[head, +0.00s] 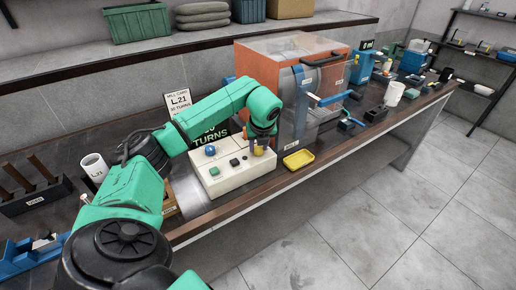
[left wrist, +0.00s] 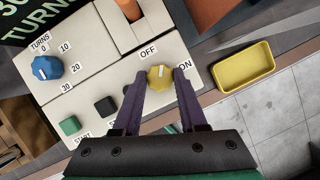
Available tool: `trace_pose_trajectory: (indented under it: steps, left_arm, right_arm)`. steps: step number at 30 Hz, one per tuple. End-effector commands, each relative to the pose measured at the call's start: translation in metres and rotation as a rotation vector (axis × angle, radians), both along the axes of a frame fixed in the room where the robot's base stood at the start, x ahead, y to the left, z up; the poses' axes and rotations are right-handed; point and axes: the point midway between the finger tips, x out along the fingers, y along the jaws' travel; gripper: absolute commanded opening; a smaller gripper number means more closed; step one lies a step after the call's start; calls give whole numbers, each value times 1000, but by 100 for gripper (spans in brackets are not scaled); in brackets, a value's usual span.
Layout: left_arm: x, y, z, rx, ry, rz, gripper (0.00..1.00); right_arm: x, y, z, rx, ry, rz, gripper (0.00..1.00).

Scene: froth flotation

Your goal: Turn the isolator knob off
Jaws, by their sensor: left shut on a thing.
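The isolator knob (left wrist: 159,77) is yellow with a pale pointer mark, on a cream control box (head: 213,181). OFF and ON labels sit beside it on the panel. In the left wrist view the pointer lies between the two labels' directions, and I cannot tell exactly which it meets. My left gripper (left wrist: 158,84) has its two purple fingers on either side of the knob, shut on it. In the head view the left gripper (head: 260,146) is over the right end of the box and partly hides the knob. My right gripper is not in view.
A blue TURNS dial (left wrist: 47,68), a green button (left wrist: 69,125) and a black button (left wrist: 105,106) share the panel. A yellow tray (head: 299,159) lies right of the box. The orange mill (head: 270,61) stands close behind. A white cup (head: 94,166) is at left.

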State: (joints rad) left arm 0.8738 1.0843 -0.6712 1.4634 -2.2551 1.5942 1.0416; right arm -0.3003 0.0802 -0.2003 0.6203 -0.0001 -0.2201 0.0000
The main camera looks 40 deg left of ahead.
Motion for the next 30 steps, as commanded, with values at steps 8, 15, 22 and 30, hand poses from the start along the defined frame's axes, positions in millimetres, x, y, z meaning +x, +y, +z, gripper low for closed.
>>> trace_pose_trajectory:
  steps: [8, 15, 22, 30]
  left_arm:
    - [3, -1, 2, 0, -7, 257, 0]
    - [4, 0, 2, -1, -8, 439, 0]
    - [5, 0, 2, -1, -8, 546, 0]
    - [5, 0, 2, 0, -7, 591, 0]
  right_arm:
    - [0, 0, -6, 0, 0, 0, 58]
    - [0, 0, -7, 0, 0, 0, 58]
    - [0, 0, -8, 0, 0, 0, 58]
    - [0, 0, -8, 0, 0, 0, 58]
